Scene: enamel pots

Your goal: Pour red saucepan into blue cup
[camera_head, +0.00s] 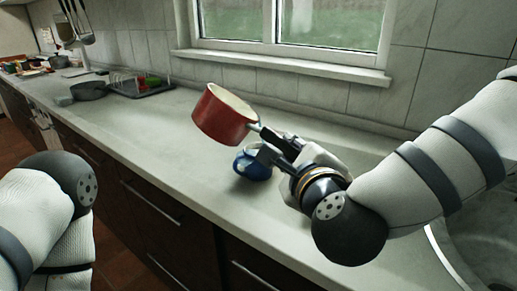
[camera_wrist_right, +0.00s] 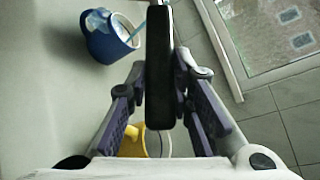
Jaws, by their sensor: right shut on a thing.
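The red saucepan (camera_head: 222,116) is held tilted above the counter in the head view, its pale inside partly showing. My right gripper (camera_head: 274,147) is shut on its handle. The dark handle (camera_wrist_right: 158,75) runs between the fingers of my right gripper (camera_wrist_right: 160,105) in the wrist view, where the red body does not show. The blue cup (camera_head: 255,169) stands upright on the counter, below and right of the pan, partly hidden by the gripper. It also shows in the wrist view (camera_wrist_right: 102,45), with white patches. My left arm is at the lower left; its gripper is outside the picture.
A grey counter (camera_head: 165,132) runs along the wall, with clear room left of the cup. A dark pan (camera_head: 89,91) and a rack (camera_head: 142,86) stand farther back. A sink (camera_head: 478,238) is at right. A yellow-rimmed thing (camera_wrist_right: 133,146) shows low in the wrist view.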

